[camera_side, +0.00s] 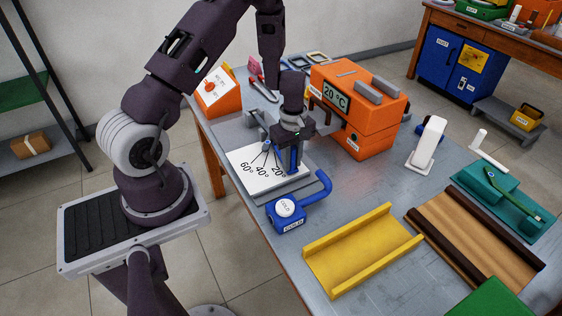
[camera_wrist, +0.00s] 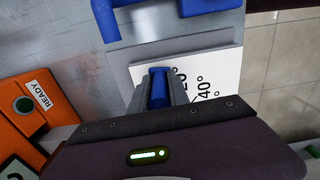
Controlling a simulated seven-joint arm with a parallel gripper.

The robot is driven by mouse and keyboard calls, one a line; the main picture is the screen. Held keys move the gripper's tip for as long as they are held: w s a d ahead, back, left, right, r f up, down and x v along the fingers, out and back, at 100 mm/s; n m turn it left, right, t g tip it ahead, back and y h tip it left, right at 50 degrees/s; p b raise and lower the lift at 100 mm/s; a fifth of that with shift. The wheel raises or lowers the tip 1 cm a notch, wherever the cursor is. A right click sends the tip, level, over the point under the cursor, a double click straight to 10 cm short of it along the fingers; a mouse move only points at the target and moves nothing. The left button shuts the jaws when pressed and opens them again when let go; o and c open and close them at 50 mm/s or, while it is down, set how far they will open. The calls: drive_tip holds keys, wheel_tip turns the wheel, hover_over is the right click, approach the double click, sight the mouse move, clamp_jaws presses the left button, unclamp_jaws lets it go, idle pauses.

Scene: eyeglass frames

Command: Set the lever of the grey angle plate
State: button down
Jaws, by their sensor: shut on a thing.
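The grey angle plate (camera_side: 289,192) lies on the table and carries a white dial card (camera_side: 250,172) marked 60°, 40° and 20° with black lines. In the wrist view the white card (camera_wrist: 203,78) shows 40° in full and 20° partly hidden. My gripper (camera_side: 293,168) stands over the card's right side and is shut on the blue lever handle (camera_wrist: 158,88), which sits between the fingers in the wrist view. The handle is beside the 20° label. The lever's pivot and its exact pointing are hidden by my gripper.
An orange box with a 20 °C display (camera_side: 355,110) stands close right of my gripper. A yellow channel (camera_side: 362,250) lies further front right.

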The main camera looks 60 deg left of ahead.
drive_tip(key=shift+w+n, duration=0.8)
drive_tip(key=shift+w, duration=0.3)
drive_tip(key=c, duration=1.3)
unclamp_jaws()
drive_tip(key=shift+o, duration=0.2)
wheel_tip(320, 180, up, 7)
drive_tip(key=shift+r, duration=0.1)
